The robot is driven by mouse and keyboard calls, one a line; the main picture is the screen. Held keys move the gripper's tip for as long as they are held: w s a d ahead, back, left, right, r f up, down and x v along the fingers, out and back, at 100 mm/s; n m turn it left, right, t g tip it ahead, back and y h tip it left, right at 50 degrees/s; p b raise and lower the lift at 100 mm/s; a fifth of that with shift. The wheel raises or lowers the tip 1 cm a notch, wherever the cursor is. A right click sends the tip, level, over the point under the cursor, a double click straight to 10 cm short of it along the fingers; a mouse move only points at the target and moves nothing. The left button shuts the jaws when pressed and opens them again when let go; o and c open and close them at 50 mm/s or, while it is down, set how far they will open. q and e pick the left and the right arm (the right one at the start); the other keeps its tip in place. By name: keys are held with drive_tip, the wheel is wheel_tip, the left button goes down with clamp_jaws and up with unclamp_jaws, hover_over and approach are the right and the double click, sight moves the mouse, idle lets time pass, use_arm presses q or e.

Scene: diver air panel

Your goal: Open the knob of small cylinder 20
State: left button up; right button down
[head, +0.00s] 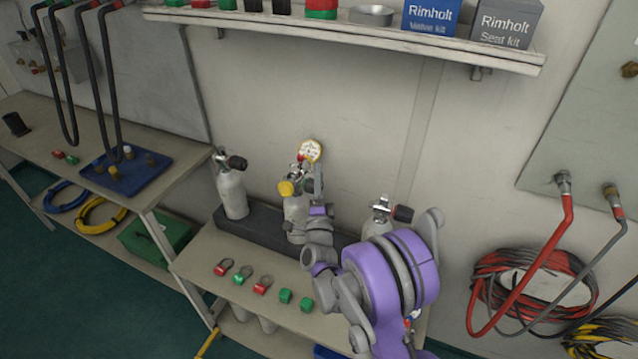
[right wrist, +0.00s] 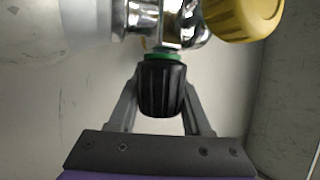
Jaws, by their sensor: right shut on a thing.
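Three small white cylinders stand in a dark rack (head: 262,235) on the bench. My right gripper (head: 318,192) is at the middle cylinder (head: 294,212), whose valve carries a yellow fitting (head: 286,188) and a white-faced gauge (head: 310,150). In the right wrist view the jaws are shut on a black ribbed knob (right wrist: 162,90) with a green ring (right wrist: 160,56) at its base, on a chrome valve (right wrist: 170,22). The yellow fitting (right wrist: 243,16) is beside it. No number 20 is readable. My left gripper is not in view.
The left cylinder (head: 232,192) and the right cylinder (head: 377,226) flank the middle one, both with black knobs. Red and green pieces lie along the bench front (head: 200,258). A shelf (head: 340,30) with boxes hangs above. Hoses hang at the right.

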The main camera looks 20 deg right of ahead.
drive_tip(key=shift+s+a+r+n+t+y+b, duration=0.15)
drive_tip(key=shift+n+t+y+b, duration=0.2)
drive_tip(key=shift+n+t+b, duration=0.6)
drive_tip(key=shift+s+a+r+n+t+y+b, duration=0.1)
drive_tip(key=shift+r+n+t+y+b, duration=0.15)
drive_tip(key=shift+n+t+b, duration=0.65)
drive_tip(key=shift+s+a+r+n+t+y+b, duration=0.1)
drive_tip(key=shift+n+t+y+b, duration=0.3)
drive_tip(key=shift+n+t+b, duration=0.55)
drive_tip(key=shift+c, duration=1.7)
unclamp_jaws()
drive_tip(key=shift+r, duration=0.1)
drive_tip(key=b+v, duration=0.1)
drive_tip(key=v, duration=0.9)
drive_tip(key=shift+f, duration=0.5)
